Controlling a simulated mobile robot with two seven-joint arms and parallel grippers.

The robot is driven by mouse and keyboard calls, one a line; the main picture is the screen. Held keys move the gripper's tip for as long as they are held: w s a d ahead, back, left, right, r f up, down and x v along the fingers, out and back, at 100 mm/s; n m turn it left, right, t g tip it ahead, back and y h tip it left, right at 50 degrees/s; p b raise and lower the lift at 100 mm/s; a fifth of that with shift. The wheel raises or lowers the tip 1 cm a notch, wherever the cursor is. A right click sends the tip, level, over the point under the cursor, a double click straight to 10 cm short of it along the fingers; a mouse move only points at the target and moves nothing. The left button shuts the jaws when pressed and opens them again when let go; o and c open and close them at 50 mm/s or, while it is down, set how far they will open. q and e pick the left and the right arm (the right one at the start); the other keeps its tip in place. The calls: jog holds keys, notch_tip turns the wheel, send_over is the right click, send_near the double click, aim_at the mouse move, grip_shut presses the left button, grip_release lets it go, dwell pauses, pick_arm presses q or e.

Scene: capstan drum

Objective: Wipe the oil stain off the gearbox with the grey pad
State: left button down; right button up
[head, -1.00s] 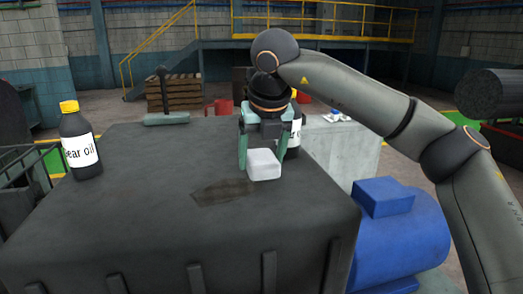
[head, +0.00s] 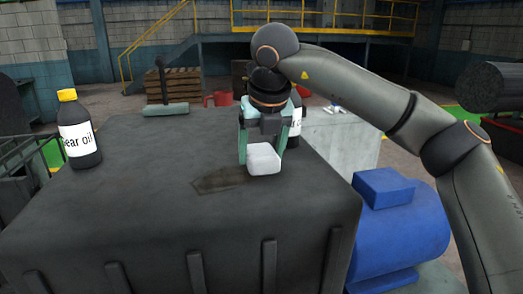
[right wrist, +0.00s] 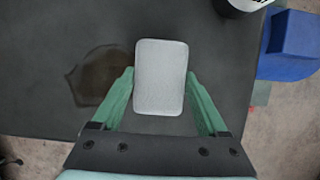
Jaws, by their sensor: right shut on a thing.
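The grey pad (head: 263,159) is a pale rounded block. My right gripper (head: 262,150) is shut on the pad, with one green finger on each side. The pad also shows between the fingers in the right wrist view (right wrist: 160,77). The oil stain (head: 217,180) is a dark brown patch on the top of the dark gearbox (head: 130,210). The pad is at the stain's right end in the head view. In the right wrist view the stain (right wrist: 98,76) lies left of the pad, partly behind a finger. I cannot tell whether the pad touches the top. My left gripper is not in view.
A gear oil bottle (head: 78,130) with a yellow cap stands at the gearbox's left. A second bottle (head: 296,124) stands behind my right gripper. A blue motor (head: 400,220) sits at the right.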

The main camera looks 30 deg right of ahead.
jog(key=shift+f+b, duration=0.65)
jog(key=shift+f, duration=0.2)
jog(key=shift+a+r, duration=0.1)
